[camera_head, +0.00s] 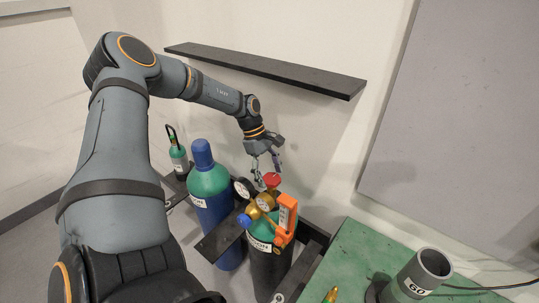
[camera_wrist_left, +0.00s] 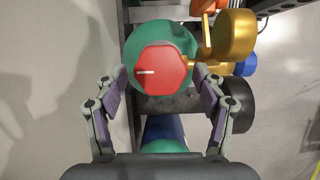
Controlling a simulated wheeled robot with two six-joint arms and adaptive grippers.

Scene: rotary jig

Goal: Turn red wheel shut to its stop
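The red wheel (camera_head: 272,180) sits on top of the valve of a dark gas cylinder (camera_head: 270,272) with a green shoulder. In the left wrist view the red wheel (camera_wrist_left: 163,72) is a hexagonal knob with a white line pointing left on its face. My left gripper (camera_head: 266,172) hangs over the wheel, pointing down. In the left wrist view my left gripper (camera_wrist_left: 162,80) is open, with one finger on each side of the wheel and a gap beside it on both sides. My right gripper is not in view.
A brass regulator (camera_head: 265,202) with a gauge (camera_head: 241,188) and a blue knob (camera_head: 244,221) is beside the wheel. An orange tag (camera_head: 286,215) hangs there. A blue-capped cylinder (camera_head: 208,185) stands left. A black shelf (camera_head: 270,68) is above; a green table (camera_head: 355,262) is right.

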